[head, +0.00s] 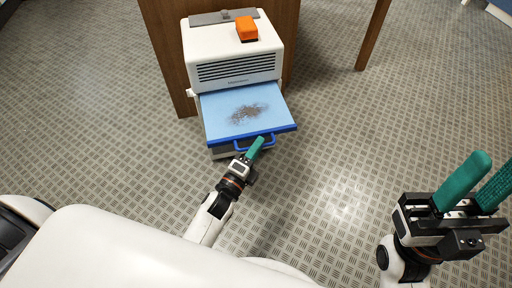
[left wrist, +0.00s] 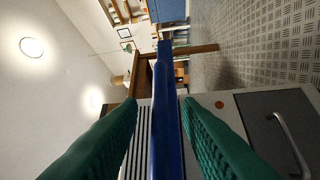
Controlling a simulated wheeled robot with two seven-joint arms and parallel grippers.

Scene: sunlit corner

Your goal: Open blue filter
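The blue filter (head: 215,110) is a light blue tray with a dark blue front, pulled out of the white machine (head: 232,50). A brown dirt patch lies on it. Its blue handle (head: 240,147) is at the front edge. My left gripper (head: 258,142) is at the handle. In the left wrist view its green fingers (left wrist: 160,115) are apart, above and below the blue front and handle (left wrist: 165,90), with a gap visible on one side. Whether either finger touches is unclear. My right gripper (head: 482,172) is open and empty at the lower right, away from the machine.
An orange block (head: 246,29) sits on top of the machine. Brown wooden furniture (head: 160,45) stands behind it, with a wooden leg (head: 373,35) to the right. A grey panel with a handle (left wrist: 280,130) shows below the filter. The patterned floor (head: 345,120) to the right is clear.

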